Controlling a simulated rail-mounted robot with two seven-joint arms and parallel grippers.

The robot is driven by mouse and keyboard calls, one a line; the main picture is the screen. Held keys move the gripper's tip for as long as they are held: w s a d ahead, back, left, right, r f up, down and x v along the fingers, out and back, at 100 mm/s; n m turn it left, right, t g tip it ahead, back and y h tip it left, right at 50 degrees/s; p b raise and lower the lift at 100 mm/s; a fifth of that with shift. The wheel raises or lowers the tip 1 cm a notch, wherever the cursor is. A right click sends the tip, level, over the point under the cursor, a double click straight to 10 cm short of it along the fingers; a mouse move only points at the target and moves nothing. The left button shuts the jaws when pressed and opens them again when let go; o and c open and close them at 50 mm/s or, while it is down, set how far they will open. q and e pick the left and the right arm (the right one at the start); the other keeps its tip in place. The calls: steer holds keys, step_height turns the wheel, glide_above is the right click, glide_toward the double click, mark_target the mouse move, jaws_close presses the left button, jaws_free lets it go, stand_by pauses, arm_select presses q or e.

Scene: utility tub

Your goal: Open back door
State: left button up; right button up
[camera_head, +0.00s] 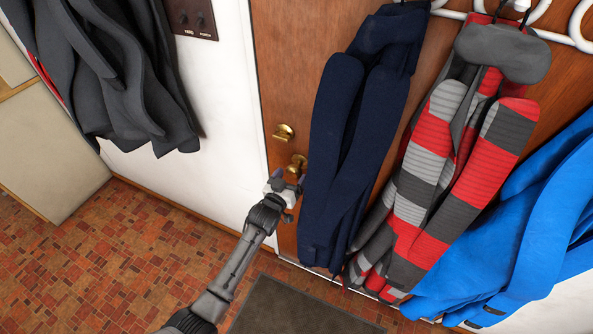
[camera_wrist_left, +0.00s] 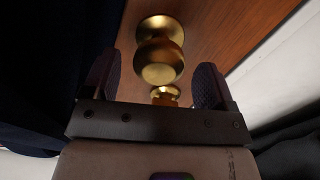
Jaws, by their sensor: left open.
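The brown wooden back door (camera_head: 285,60) appears shut at its left edge. A brass round knob (camera_head: 297,162) sits near that edge, with a brass deadbolt (camera_head: 284,132) above it. My left gripper (camera_head: 287,180) is open at the knob. In the left wrist view the knob (camera_wrist_left: 160,62) lies between the two spread fingers, with a visible gap on each side. The deadbolt (camera_wrist_left: 165,94) shows closer to the gripper's palm in that view. My right gripper is not in view.
A navy jacket (camera_head: 355,130), a striped red and grey jacket (camera_head: 430,180) and a blue jacket (camera_head: 520,230) hang from a white rack on the door, close to the knob. Dark coats (camera_head: 115,70) hang on the left wall. A dark mat (camera_head: 300,310) lies on the floor.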

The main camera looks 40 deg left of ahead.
mark_target(297, 169)
arm_select(q)
steer(key=shift+w+a+b, duration=0.15)
steer(key=shift+w+b, duration=0.05)
steer(key=shift+w, duration=0.85)
steer(key=shift+w+a+b, duration=0.15)
steer(key=shift+w, duration=0.85)
